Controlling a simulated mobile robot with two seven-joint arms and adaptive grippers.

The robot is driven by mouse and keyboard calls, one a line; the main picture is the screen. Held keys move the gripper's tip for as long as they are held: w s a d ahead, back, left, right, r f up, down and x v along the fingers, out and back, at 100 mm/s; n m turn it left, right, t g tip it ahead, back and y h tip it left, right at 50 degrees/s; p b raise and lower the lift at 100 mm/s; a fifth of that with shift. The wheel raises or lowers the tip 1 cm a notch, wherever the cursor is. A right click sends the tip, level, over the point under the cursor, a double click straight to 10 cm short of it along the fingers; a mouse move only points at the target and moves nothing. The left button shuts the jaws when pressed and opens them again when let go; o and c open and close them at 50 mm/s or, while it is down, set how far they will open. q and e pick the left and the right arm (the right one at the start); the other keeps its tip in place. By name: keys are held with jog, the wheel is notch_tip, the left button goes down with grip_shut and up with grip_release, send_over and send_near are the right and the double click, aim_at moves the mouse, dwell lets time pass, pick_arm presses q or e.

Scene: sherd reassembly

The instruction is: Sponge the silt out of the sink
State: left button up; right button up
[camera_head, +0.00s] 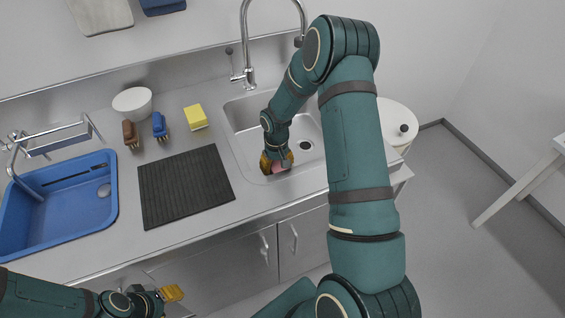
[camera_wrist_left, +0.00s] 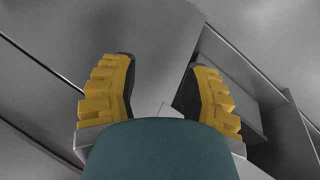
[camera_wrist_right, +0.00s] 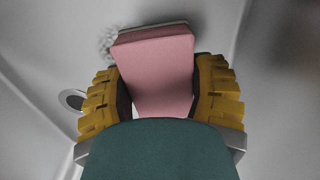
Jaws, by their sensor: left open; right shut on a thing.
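The steel sink (camera_head: 240,112) is set in the counter at the right, with its round drain (camera_head: 305,146) showing. My right gripper (camera_head: 277,163) is down inside the sink at its near side. It is shut on a pink sponge (camera_wrist_right: 158,70), which also shows a little between the fingers in the head view (camera_head: 279,168). In the right wrist view a speckled grey patch of silt (camera_wrist_right: 106,42) lies beside the sponge's far left edge. The drain (camera_wrist_right: 73,100) is left of the fingers there. My left gripper (camera_wrist_left: 160,88) is open and empty, in front of the counter at lower left.
A yellow sponge (camera_head: 195,117), a blue brush (camera_head: 159,125), a brown brush (camera_head: 130,133) and a white bowl (camera_head: 132,102) stand left of the sink. A black ribbed mat (camera_head: 185,187) and a blue tub (camera_head: 75,232) lie further left. The tap (camera_head: 247,60) arches behind the sink.

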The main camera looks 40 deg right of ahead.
jog(key=shift+w+a+f, duration=0.1)
jog(key=shift+w+a, duration=0.05)
jog(key=shift+a, duration=0.95)
jog(key=shift+w+a+f, duration=0.1)
jog(key=shift+a, duration=1)
jog(key=shift+w+d+r, duration=0.2)
jog(key=shift+w, duration=0.5)
jog(key=shift+w+d+r, duration=0.15)
jog(key=shift+w+d, duration=0.05)
jog(key=shift+w, duration=0.45)
jog(key=shift+s+d+r, duration=0.1)
jog(key=shift+s+d, duration=0.35)
jog(key=shift+d, duration=1.45)
jog(key=shift+s+d+r, duration=0.15)
jog(key=shift+s+d, duration=0.3)
jog(key=shift+d, duration=1.4)
jog(key=shift+s+d+r, duration=0.1)
jog(key=shift+s+d, duration=0.35)
jog(key=shift+d, duration=1.45)
jog(key=shift+r, duration=0.1)
jog(key=shift+a, duration=0.15)
jog(key=shift+w+a+r, duration=0.1)
jog(key=shift+w+a, duration=0.35)
jog(key=shift+a, duration=1.35)
jog(key=shift+w+a+r, duration=0.1)
jog(key=shift+w+a, duration=0.3)
jog(key=shift+a, duration=1.45)
jog(key=shift+w+a+r, duration=0.1)
jog(key=shift+w+a, duration=0.35)
jog(key=shift+a, duration=1.35)
